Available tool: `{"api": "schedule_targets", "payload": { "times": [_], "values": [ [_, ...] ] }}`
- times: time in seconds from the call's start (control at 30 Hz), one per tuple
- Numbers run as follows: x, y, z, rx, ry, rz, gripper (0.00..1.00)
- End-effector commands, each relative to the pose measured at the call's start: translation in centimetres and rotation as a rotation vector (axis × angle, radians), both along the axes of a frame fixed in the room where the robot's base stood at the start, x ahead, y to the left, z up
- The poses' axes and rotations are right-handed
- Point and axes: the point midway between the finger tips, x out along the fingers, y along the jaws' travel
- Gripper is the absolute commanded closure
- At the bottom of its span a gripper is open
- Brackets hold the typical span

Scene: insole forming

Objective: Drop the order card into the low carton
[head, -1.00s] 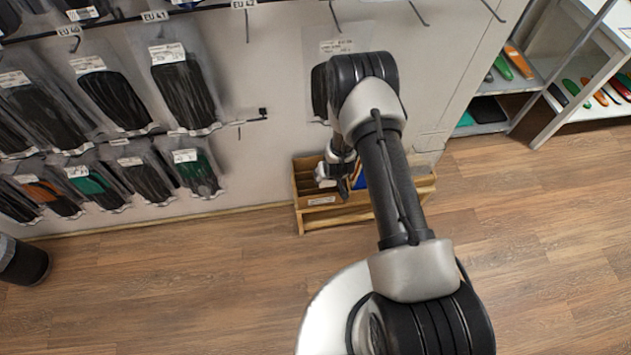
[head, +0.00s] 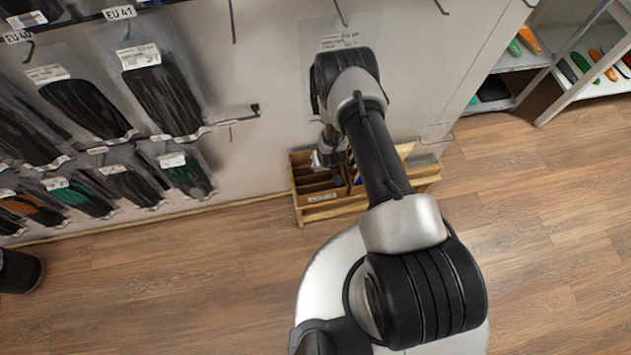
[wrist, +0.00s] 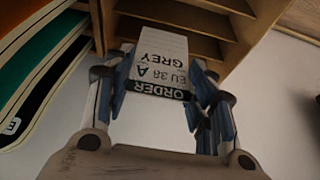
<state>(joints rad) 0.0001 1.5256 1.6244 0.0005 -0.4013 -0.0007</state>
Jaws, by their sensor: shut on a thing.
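A white order card (wrist: 160,60) with a black "ORDER" band and the words "EU 38 A GREY" shows upside down in the wrist view. My gripper (wrist: 160,92) is shut on it, with a finger at each side of the card. In the head view my gripper (head: 325,157) is small and partly hidden by my arm, over the left part of a low wooden box with dividers (head: 322,212). The card cannot be made out there. I cannot tell whether this box is the low carton; no other carton shows.
In the wrist view, wooden dividers (wrist: 205,20) lie beyond the card and coloured insoles (wrist: 40,55) stand at the left. Bagged insoles (head: 165,95) hang on the wall at left. A shelf unit (head: 550,70) stands at right. The wooden floor (head: 150,290) is mostly clear.

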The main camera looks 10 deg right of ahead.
Motion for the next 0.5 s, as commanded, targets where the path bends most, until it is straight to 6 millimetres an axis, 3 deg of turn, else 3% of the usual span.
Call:
{"api": "schedule_targets", "payload": {
  "times": [0.03,0.2,0.5],
  "values": [
    [0.0,0.0,-1.1,0.000,0.001,0.000,0.56],
    [0.0,0.0,-2.4,0.000,0.000,0.000,0.56],
    [0.0,0.0,-2.4,0.000,0.000,0.000,0.56]
  ]
}}
